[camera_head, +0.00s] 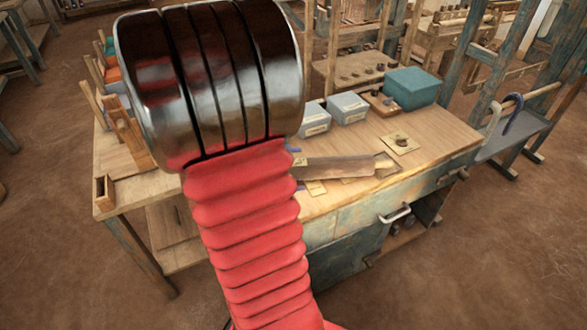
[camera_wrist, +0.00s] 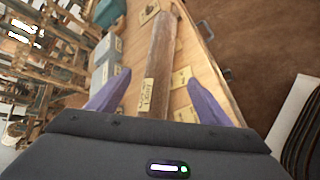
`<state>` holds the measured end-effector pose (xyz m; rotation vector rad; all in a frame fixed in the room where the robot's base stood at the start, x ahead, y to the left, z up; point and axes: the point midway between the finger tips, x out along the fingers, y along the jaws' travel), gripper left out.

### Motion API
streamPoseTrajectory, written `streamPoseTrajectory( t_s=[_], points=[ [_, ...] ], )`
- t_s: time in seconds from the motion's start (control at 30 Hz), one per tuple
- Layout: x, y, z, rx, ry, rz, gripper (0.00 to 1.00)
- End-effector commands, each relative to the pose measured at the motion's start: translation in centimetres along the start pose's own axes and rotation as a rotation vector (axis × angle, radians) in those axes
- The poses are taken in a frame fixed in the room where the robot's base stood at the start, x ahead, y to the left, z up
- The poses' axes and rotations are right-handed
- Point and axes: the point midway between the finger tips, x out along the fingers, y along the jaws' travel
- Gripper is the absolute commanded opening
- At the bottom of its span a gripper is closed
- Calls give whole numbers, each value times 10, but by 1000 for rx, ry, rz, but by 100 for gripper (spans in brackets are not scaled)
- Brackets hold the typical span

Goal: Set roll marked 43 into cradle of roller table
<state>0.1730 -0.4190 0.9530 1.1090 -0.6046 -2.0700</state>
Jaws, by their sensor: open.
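My gripper (camera_wrist: 157,77) shows in the wrist view, with its two purple fingers apart. A long brown bar-like piece (camera_wrist: 160,45) lies on the bench between and beyond the fingers, with a gap on each side. A pale label (camera_wrist: 147,92) sits at its near end, but I cannot read it. In the head view the brown piece (camera_head: 335,167) lies on the bench top, its left end hidden by my red arm. I see no legible 43 and cannot tell whether this is the named roll. I cannot make out the cradle for certain.
The wooden bench (camera_head: 455,140) also bears grey boxes (camera_head: 348,107), a teal box (camera_head: 410,88) and a card with a dark item (camera_head: 400,143). A dark side table (camera_head: 520,130) with a wooden bar stands at right. Brown floor (camera_head: 480,240) is clear in front.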

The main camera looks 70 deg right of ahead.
Motion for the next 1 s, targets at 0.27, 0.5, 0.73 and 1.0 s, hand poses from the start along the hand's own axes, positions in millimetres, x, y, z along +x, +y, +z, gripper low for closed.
streamPoseTrajectory(
  t_s=[0.27, 0.5, 0.73, 1.0],
  points=[
    [0, 0, 0, 0, 0, 0, 72],
    [-6, 0, -1, 14, 8, -4, 72],
    [-52, -2, -7, 114, 78, -50, 72],
    [-137, -23, -21, 267, 248, -176, 72]
  ],
)
